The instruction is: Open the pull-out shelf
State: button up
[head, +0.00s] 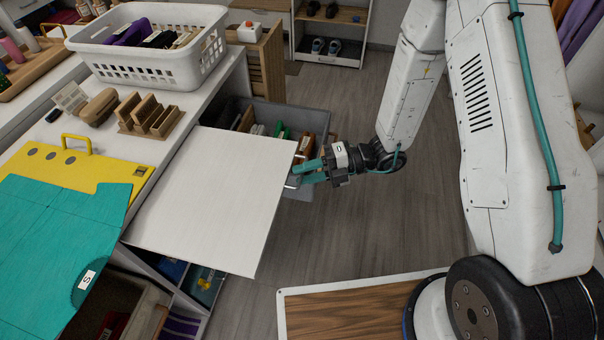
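The pull-out shelf (215,195) is a flat white board. It sticks out to the right from under the white counter, over the cubbies, and a large part of its top is bare. My gripper (298,174), with teal fingers, is at the board's outer right edge, near its far corner. The fingertips are very close to the edge, and I cannot tell whether they touch it. A small grey part shows by the fingertips. Whether the fingers grip anything is too small to tell.
A grey bin (310,122) with several items is just behind the shelf. A wood-topped panel (345,310) is in front. The grey floor (400,225) is clear right of the shelf.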

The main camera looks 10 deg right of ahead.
jog(key=d+r, duration=0.1)
jog(key=d, duration=0.5)
jog(key=shift+w+d, duration=0.2)
jog(key=shift+d, duration=0.1)
jog(key=shift+r+n, duration=0.1)
jog(key=shift+n, duration=0.2)
jog(key=s+d+r+n+t+h, duration=0.1)
jog(key=s+d+r+n+h, duration=0.3)
jog(key=r+n, duration=0.5)
jog(key=s+d+r+n+h, duration=0.5)
jog(key=s+r+n, duration=0.4)
jog(key=n, duration=0.5)
jog(key=s+d+r+n+t+h, duration=0.1)
jog(key=s+d+r+n+h, duration=0.3)
jog(key=s+r+n+h, duration=0.3)
notch_tip(320, 180, up, 3)
jog(key=n, duration=0.5)
jog(key=shift+d+r+n+t, duration=0.15)
jog(key=shift+d+n+t, duration=0.15)
jog(key=shift+d, duration=0.1)
